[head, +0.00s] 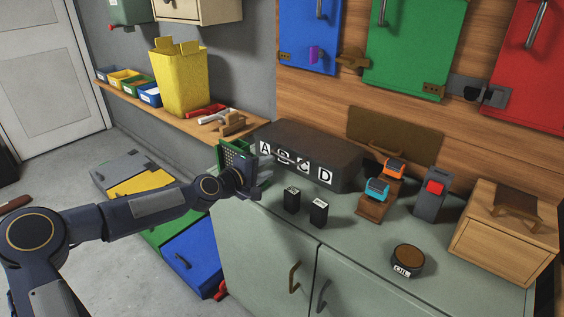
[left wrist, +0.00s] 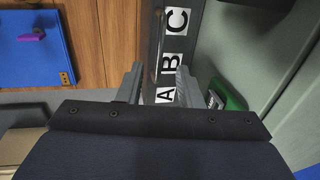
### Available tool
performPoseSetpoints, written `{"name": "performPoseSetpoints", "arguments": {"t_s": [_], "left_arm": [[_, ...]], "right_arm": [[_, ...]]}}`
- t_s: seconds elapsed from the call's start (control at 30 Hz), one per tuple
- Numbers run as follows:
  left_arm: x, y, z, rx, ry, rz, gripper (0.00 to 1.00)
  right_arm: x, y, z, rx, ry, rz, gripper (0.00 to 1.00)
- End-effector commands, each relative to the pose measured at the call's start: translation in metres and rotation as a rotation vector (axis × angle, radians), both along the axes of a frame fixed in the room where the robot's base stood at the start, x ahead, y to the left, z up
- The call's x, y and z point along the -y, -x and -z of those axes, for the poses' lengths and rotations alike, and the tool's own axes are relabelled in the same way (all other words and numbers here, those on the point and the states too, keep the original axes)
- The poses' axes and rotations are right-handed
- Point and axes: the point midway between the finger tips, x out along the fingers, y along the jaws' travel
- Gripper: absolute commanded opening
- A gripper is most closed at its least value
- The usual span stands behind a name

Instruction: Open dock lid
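The dock is a long dark box (head: 325,148) on the grey cabinet top, with white letter labels A, B, C and D along its front. Its lid looks shut. A thin grey bar (head: 287,158) runs along the front near the labels. My left gripper (head: 264,178) is at the dock's left front end, near label A. In the left wrist view its fingers (left wrist: 160,85) are apart, with the dock's labelled front (left wrist: 169,75) showing between them and nothing clearly held. I cannot tell whether a finger touches the dock. My right gripper is not in view.
Two small black blocks (head: 291,199) stand in front of the dock. An orange and blue gadget stand (head: 374,202), an oil tin (head: 407,261) and a wooden box (head: 505,232) stand to the right. A yellow bin (head: 181,82) is on the left shelf.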

Motion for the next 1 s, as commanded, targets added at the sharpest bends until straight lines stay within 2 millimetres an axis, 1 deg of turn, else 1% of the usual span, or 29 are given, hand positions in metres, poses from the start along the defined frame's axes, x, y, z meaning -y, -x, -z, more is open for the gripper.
{"name": "performPoseSetpoints", "arguments": {"t_s": [0.3, 0.43, 0.6, 0.83, 1.0], "left_arm": [[0.030, -0.037, 0.009, 0.000, -0.004, 0.005, 0.33], [0.038, -0.050, 0.012, 0.000, -0.004, 0.004, 0.33], [0.043, -0.057, 0.015, 0.000, -0.007, 0.003, 0.33], [0.043, -0.057, 0.015, 0.000, -0.007, 0.004, 0.33], [0.043, -0.057, 0.015, 0.000, -0.007, 0.004, 0.10]], "right_arm": [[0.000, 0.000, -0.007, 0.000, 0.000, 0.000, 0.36], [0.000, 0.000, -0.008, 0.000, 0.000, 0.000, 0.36], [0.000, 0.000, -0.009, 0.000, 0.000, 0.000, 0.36], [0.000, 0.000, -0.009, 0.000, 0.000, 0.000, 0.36], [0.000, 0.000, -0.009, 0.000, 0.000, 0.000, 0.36]]}}
